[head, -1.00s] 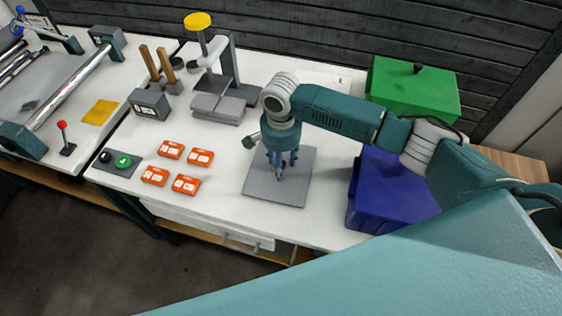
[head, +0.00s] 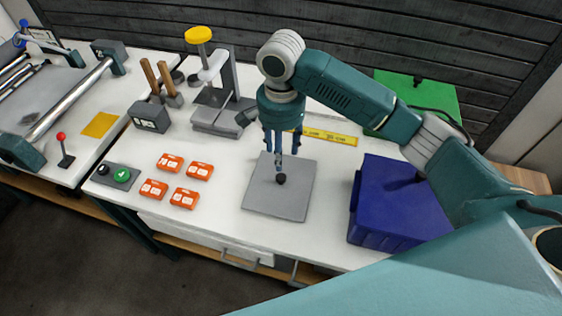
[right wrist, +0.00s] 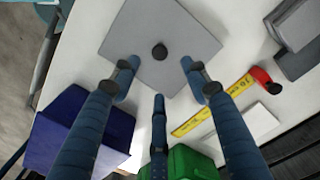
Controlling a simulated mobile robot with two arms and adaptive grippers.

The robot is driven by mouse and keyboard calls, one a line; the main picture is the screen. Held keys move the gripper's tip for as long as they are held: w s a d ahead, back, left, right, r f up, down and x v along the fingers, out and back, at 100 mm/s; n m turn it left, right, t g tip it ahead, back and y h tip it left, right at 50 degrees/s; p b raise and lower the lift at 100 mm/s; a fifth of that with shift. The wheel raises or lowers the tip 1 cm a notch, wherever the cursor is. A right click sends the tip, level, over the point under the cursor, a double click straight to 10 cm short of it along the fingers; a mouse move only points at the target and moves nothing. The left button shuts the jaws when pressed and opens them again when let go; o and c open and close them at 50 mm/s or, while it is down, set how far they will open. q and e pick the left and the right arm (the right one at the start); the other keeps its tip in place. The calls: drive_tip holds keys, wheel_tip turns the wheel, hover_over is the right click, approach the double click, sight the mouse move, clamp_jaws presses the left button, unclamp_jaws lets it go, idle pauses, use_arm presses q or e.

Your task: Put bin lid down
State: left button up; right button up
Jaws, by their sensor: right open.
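A flat grey square bin lid (head: 262,196) with a small black knob (head: 280,178) lies on the white worktop. In the right wrist view the lid (right wrist: 190,45) lies flat beyond the fingertips, its knob uncovered. My right gripper (head: 279,156) is above the lid, fingers pointing down. In the wrist view its three fingers (right wrist: 158,84) are spread apart with nothing between them. My left gripper is not in view.
A blue bin (head: 395,205) stands right of the lid, and a green bin (head: 440,100) stands behind it. Several orange boxes (head: 185,198) lie to the left. A yellow measuring tape (head: 330,136) lies behind the lid. A grey press (head: 222,115) stands at the back.

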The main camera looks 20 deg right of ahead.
drive_tip(key=n+p, duration=0.1)
drive_tip(key=n, duration=0.1)
drive_tip(key=n+t+y+p, duration=0.25)
drive_tip(key=n+p, duration=0.25)
drive_tip(key=n, duration=1.1)
hover_over(281, 177)
drive_tip(key=s+d, duration=0.1)
drive_tip(key=shift+h, duration=0.25)
drive_tip(key=f, duration=0.5)
drive_tip(key=shift+s+d+f, duration=0.1)
drive_tip(key=shift+s+f, duration=0.1)
drive_tip(key=shift+f, duration=0.05)
drive_tip(key=p+x, duration=0.2)
drive_tip(key=x, duration=0.2)
drive_tip(key=shift+f, duration=0.1)
drive_tip(key=shift+w+f, duration=0.1)
drive_tip(key=shift+f, duration=0.45)
clamp_jaws()
